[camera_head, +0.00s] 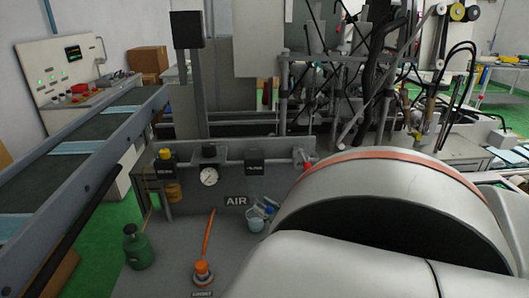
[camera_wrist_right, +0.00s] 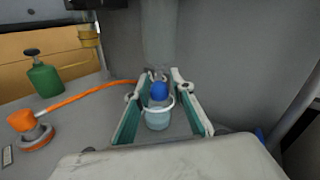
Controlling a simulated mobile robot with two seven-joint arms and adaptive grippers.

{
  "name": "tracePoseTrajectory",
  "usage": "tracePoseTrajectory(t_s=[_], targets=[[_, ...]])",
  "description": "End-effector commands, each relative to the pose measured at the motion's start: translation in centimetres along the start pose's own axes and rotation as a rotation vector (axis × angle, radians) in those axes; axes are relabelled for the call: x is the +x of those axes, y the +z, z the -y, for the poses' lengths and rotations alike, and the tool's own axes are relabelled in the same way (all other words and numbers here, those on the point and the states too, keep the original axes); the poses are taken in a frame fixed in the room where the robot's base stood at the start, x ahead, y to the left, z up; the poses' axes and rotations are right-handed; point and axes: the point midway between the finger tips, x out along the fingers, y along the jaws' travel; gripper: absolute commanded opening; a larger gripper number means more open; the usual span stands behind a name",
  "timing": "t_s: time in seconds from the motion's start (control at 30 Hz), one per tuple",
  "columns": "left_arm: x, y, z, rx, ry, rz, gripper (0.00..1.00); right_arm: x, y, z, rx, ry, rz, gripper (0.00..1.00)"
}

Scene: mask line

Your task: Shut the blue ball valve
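A round blue knob (camera_wrist_right: 159,91) shows in the right wrist view, below a clear filter bowl (camera_wrist_right: 159,40) and above a small pale-blue bucket (camera_wrist_right: 158,118). I cannot tell for sure whether this knob is the blue ball valve's handle. My right gripper (camera_wrist_right: 163,77) is open, with one white and teal finger on each side of the knob and bucket. I see no clear contact. In the head view the right gripper (camera_head: 268,209) is small beside the bucket (camera_head: 256,225), mostly hidden by my arm. My left gripper is not in view.
A grey panel labelled AIR carries a pressure gauge (camera_head: 209,177) and a pipe with a red handle (camera_head: 307,167) at its right end. A green bottle (camera_head: 138,247) and an orange-capped fitting with an orange hose (camera_head: 203,272) stand left of the bucket. A conveyor (camera_head: 95,145) runs at left.

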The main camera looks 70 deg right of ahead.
Motion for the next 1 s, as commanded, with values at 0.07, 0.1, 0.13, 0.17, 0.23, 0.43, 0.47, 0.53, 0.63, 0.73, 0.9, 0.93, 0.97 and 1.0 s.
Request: tracePoseTrajectory(t_s=[0.07, 0.1, 0.13, 0.17, 0.23, 0.43, 0.47, 0.53, 0.63, 0.73, 0.9, 0.93, 0.97, 1.0], targets=[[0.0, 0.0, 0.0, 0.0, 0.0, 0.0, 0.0, 0.0, 0.0, 0.0, 0.0, 0.0, 0.001, 0.33], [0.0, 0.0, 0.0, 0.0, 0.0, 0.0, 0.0, 0.0, 0.1, 0.0, 0.0, 0.0, 0.002, 0.33], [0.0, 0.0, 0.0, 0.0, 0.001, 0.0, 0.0, 0.1, 0.1, 0.0, -0.001, 0.0, 0.002, 0.33], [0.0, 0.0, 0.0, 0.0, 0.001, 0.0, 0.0, 0.1, 0.1, 0.0, -0.001, 0.0, 0.003, 0.33], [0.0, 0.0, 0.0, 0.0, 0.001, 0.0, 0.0, 0.1, 0.2, 0.0, -0.001, 0.0, 0.004, 0.33], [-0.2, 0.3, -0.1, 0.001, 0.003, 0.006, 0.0, 0.1, 0.7, 0.1, -0.001, -0.001, 0.005, 0.33], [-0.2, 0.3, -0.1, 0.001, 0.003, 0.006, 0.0, 0.1, 1.0, 0.2, -0.001, -0.001, 0.005, 0.33], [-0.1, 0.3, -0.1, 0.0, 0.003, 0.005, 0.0, 0.1, 2.0, 0.4, -0.001, -0.001, 0.006, 0.33], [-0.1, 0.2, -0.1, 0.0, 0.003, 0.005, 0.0, 0.0, 3.8, 0.7, 0.001, -0.001, 0.006, 0.33], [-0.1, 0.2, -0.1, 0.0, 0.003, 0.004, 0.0, -0.1, 5.7, 1.1, 0.0, 0.0, 0.004, 0.33], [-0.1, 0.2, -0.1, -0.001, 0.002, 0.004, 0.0, 0.0, 8.4, 1.7, 0.0, -0.002, 0.004, 0.33], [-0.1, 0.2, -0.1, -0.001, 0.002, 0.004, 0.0, 0.0, 8.7, 1.8, 0.001, -0.003, 0.004, 0.33], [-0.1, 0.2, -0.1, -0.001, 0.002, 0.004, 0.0, 0.0, 8.9, 1.9, 0.001, -0.004, 0.004, 0.33], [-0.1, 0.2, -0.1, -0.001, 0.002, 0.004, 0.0, 0.0, 9.3, 1.9, 0.0, -0.003, 0.003, 0.33]])
